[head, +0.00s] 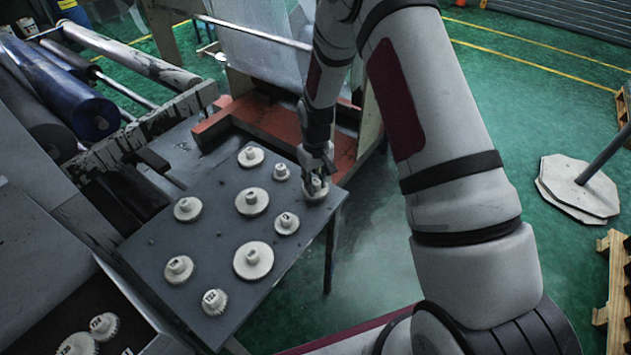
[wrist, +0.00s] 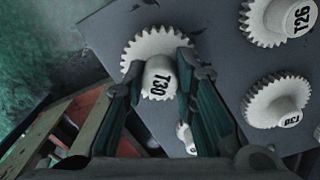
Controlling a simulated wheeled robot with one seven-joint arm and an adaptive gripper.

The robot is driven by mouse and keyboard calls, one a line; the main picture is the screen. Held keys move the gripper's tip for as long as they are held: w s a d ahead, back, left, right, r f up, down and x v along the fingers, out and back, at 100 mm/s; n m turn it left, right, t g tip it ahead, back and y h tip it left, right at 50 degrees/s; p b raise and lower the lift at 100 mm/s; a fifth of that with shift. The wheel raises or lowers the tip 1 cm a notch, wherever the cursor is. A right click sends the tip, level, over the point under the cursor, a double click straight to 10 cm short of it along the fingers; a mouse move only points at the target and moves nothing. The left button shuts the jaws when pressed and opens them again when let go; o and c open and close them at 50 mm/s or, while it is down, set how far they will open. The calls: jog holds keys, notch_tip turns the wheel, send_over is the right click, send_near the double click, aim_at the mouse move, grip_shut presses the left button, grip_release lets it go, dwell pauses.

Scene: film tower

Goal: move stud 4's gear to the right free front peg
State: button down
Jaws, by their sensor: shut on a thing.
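My gripper (head: 316,182) is over the far right corner of the dark plate (head: 205,240), shut on the hub of a pale toothed gear (head: 317,192). In the wrist view the gripper (wrist: 160,82) has one finger on each side of the hub of this gear (wrist: 146,47), which is marked T30. I cannot tell whether the gear rests on the plate or is slightly above it. No stud numbers can be read, and I cannot make out a free front peg for certain.
Several other pale gears stand on the plate, including a large one (head: 253,261) and a toothed one (head: 214,302) near the front. In the wrist view a gear marked T26 (wrist: 262,22) is at the right. More gears (head: 103,326) lie lower left. Blue rollers (head: 70,95) stand left.

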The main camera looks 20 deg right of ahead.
jog(key=shift+f+b, duration=0.3)
jog(key=shift+f, duration=0.6)
dwell(0.8)
jog(key=c, duration=1.2)
grip_release()
jog(key=shift+c, duration=0.2)
